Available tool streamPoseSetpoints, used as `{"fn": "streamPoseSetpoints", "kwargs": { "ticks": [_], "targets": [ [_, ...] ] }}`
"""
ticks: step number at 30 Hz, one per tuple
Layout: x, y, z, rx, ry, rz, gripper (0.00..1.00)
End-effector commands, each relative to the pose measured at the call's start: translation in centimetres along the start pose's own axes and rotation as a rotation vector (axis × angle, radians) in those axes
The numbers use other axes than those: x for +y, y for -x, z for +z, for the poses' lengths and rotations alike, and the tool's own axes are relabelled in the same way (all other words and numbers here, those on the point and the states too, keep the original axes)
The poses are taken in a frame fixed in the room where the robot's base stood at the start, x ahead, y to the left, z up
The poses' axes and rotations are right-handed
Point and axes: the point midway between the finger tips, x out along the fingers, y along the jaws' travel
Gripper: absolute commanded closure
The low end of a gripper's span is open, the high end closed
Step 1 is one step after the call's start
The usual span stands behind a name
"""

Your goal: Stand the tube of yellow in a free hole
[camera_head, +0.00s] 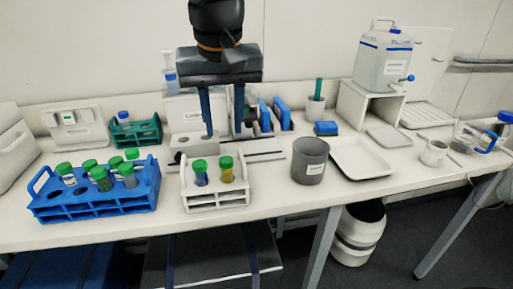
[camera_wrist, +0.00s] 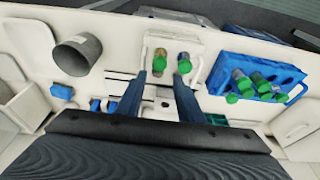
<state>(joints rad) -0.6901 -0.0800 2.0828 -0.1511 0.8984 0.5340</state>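The tube of yellow (camera_head: 228,175) has a green cap and stands upright in the right part of the small white rack (camera_head: 215,205). It also shows in the wrist view (camera_wrist: 161,67), beside a green-capped tube of blue (camera_head: 200,177). The larger blue rack (camera_head: 95,205) to the left holds several green-capped tubes and has some free holes. My gripper (camera_head: 224,134) is open and empty, fingers pointing down, above and behind the white rack. In the wrist view my gripper (camera_wrist: 160,78) shows its two fingers apart, with the white rack beyond the tips.
A teal rack (camera_head: 136,135) with a blue-capped tube stands behind the blue rack. A grey beaker (camera_head: 309,164) stands right of the white rack, beside a white tray (camera_head: 361,160). Equipment and blue items stand at the back, behind my gripper. The bench's front strip is clear.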

Motion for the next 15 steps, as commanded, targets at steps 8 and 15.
{"fn": "streamPoseSetpoints", "kwargs": {
  "ticks": [8,15],
  "targets": [
    [2.1,-1.6,0.3,-0.019,-0.015,0.01,0.66],
    [13.0,-9.6,4.4,-0.108,-0.093,0.04,0.66]
  ]
}}
